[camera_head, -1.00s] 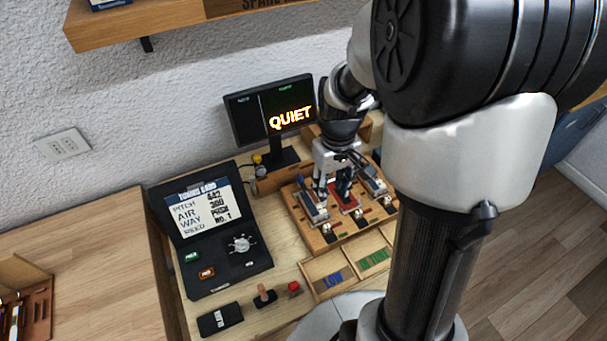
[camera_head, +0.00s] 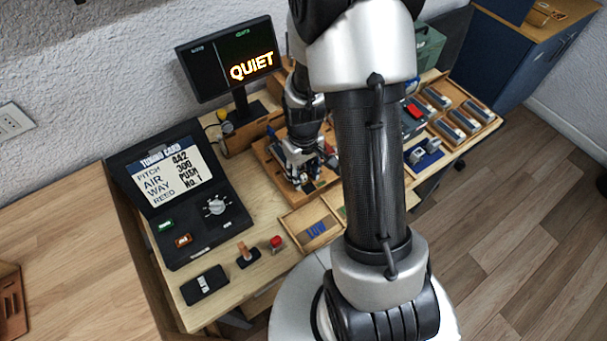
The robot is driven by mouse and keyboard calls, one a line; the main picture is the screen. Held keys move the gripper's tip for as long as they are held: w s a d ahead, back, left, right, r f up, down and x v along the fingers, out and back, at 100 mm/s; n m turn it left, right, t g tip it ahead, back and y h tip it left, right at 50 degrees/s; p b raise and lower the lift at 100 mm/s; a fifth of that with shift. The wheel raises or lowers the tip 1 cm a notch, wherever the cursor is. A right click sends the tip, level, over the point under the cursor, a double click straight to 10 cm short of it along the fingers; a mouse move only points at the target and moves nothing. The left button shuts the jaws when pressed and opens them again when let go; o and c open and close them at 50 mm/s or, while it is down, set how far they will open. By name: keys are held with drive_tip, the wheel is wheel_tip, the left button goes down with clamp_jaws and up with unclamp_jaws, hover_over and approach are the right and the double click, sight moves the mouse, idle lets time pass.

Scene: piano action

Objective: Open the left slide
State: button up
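My gripper (camera_head: 308,172) points down over the wooden slide block (camera_head: 264,152), at its left part. The gripper and my arm hide most of the block's top, so the left slide is largely covered and I cannot see clearly how it stands. The fingertips are small and dark against the block; I cannot tell whether they touch the slide or are parted. The monitor (camera_head: 230,58) behind reads "QUIET". The tuning card (camera_head: 172,174) in the black case reads pitch 442, air 300, way push, reed No. 1.
A tray marked "LOW" (camera_head: 312,229) lies in front of the block. A red button (camera_head: 276,242) and a wooden-topped lever (camera_head: 246,254) stand front left. A wooden rack of metal pieces (camera_head: 480,108) is at right. My arm hides the middle right.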

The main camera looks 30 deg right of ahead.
drive_tip(key=shift+f, duration=0.1)
drive_tip(key=shift+c, duration=0.2)
clamp_jaws()
idle(0.6)
